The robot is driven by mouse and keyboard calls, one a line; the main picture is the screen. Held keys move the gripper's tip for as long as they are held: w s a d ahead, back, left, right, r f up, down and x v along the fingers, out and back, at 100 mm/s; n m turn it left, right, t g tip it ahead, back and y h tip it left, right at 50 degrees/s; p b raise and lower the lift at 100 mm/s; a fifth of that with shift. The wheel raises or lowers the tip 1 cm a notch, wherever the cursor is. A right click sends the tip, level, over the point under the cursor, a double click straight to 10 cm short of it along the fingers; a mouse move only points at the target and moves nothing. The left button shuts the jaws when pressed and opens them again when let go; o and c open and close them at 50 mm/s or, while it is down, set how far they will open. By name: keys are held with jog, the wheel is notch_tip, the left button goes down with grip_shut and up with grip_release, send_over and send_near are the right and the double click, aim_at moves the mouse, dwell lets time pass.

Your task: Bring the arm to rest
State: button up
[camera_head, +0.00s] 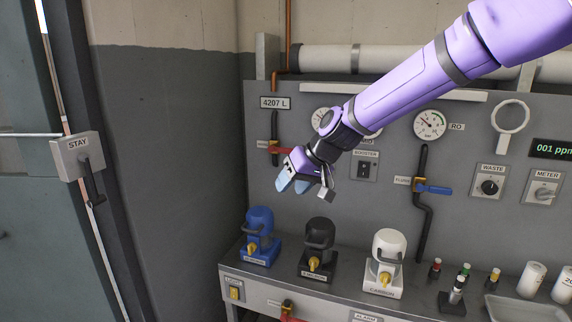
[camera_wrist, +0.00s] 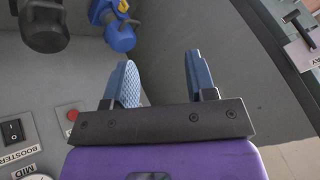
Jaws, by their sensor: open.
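My arm (camera_head: 410,85) is purple and reaches in from the upper right in the head view. My gripper (camera_head: 294,186) hangs in the air in front of the grey panel, above the blue and black units on the bench. In the wrist view its two blue fingers (camera_wrist: 158,82) stand well apart with nothing between them. The gripper touches nothing that I can see. The arm hides part of the panel and its gauges.
A blue unit (camera_head: 260,230), a black unit (camera_head: 319,240) and a white unit (camera_head: 387,255) stand on the bench (camera_head: 330,300). A STAY box with a lever (camera_head: 78,157) is on the left. Small bottles and a tray (camera_head: 525,308) are at right. Open air lies left of the gripper.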

jog(key=s+d+r+m+t+h, duration=0.1)
jog(key=s+d+r+m+h, duration=0.1)
jog(key=s+d, duration=1.2)
jog(key=s+d+r+m+t+h, duration=0.1)
jog(key=s+d+r+m+h, duration=0.2)
jog(key=s+d, duration=1.1)
jog(key=s+r+h, duration=0.1)
jog(key=s+r, duration=0.2)
jog(key=s, duration=0.1)
jog(key=shift+s+d+r+h, duration=0.2)
jog(key=shift+d+r+h, duration=0.1)
jog(key=shift+d, duration=0.1)
